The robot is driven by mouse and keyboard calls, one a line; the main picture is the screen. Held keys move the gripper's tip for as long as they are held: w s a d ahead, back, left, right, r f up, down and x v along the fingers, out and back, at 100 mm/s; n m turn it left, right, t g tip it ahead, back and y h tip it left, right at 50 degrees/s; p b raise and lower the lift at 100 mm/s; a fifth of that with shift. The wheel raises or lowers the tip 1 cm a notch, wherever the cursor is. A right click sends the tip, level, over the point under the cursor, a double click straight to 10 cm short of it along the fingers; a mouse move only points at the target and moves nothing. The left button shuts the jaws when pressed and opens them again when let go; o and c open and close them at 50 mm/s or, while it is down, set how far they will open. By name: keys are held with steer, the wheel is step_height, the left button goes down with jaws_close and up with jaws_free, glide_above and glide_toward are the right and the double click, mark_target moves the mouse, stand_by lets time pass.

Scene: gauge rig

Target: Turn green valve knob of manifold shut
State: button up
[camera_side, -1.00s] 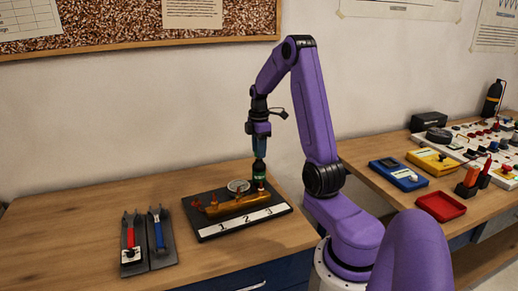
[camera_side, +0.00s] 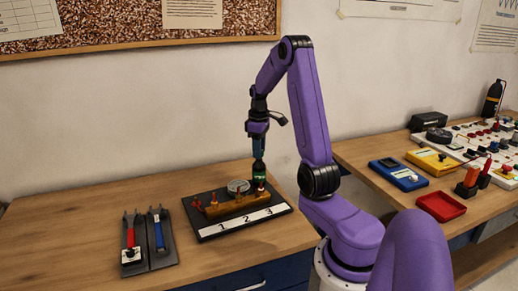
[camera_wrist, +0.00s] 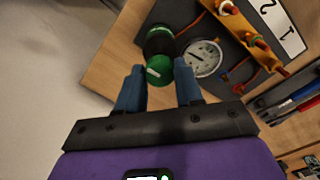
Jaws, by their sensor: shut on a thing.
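The manifold (camera_side: 230,204) is an orange-brass bar with several red-tipped fittings on a black board (camera_side: 205,233). The green valve knob (camera_side: 259,176) is at its right end, partly hidden below my gripper (camera_side: 259,165). In the wrist view the green knob (camera_wrist: 159,69), with a pale mark on its face and a black body behind, sits between the two blue fingers of my gripper (camera_wrist: 159,78). My gripper is shut on the knob from above. A round pressure gauge (camera_wrist: 203,58) with a white dial stands beside it; its reading is too small to tell.
A white strip (camera_side: 242,222) numbered 1, 2, 3 runs along the board's front. Red- and blue-handled tools (camera_side: 130,240) lie on a dark mat at left. The right bench holds a blue meter (camera_side: 398,174), a yellow meter (camera_side: 433,161) and a red tray (camera_side: 440,206).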

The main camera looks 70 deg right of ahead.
steer(key=shift+r, duration=0.1)
stand_by(0.4)
steer(key=o, duration=1)
steer(key=shift+o, duration=0.2)
step_height(320, 180, up, 17)
steer(key=shift+r, duration=0.2)
steer(key=shift+a, duration=0.1)
